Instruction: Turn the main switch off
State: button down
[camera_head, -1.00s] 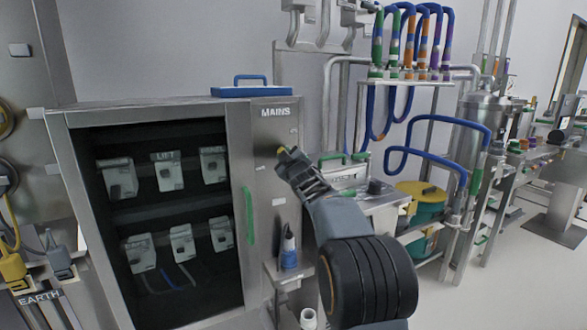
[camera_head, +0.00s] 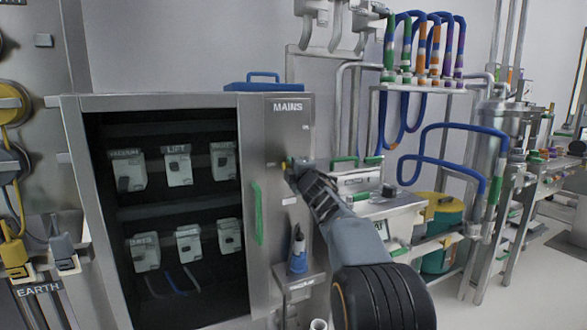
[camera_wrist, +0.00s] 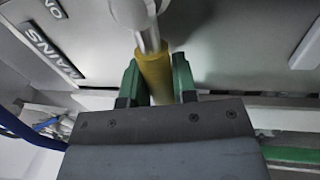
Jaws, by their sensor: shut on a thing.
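The main switch is on the steel front panel of the cabinet, below the MAINS plate (camera_head: 288,106). Its yellow handle (camera_wrist: 155,76) lies between the two green fingers of my gripper (camera_wrist: 156,82) in the wrist view. The gripper is shut on this handle. A metal stem and a pale round hub (camera_wrist: 134,12) sit at the handle's far end. An ON label (camera_wrist: 55,9) shows at the upper left. No OFF label can be read.
The open cabinet (camera_head: 178,103) holds several labelled breaker boxes. A green bar handle (camera_head: 257,213) is left of the gripper. A blue tray (camera_head: 262,86) lies on top. A shelf with a blue-capped tool (camera_head: 298,252) is below. A bench (camera_head: 385,215) stands at the right.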

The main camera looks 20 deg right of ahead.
jog(key=shift+f+n, duration=0.25)
jog(key=shift+n, duration=0.15)
jog(key=c, duration=0.9)
grip_release()
jog(key=shift+r, duration=0.1)
jog(key=s+f, duration=0.1)
jog(key=s, duration=0.8)
jog(key=s+f+b, duration=0.1)
jog(key=s, duration=0.3)
jog(key=shift+s+d+f, duration=0.2)
jog(key=shift+s+f, duration=0.1)
jog(key=shift+f, duration=0.05)
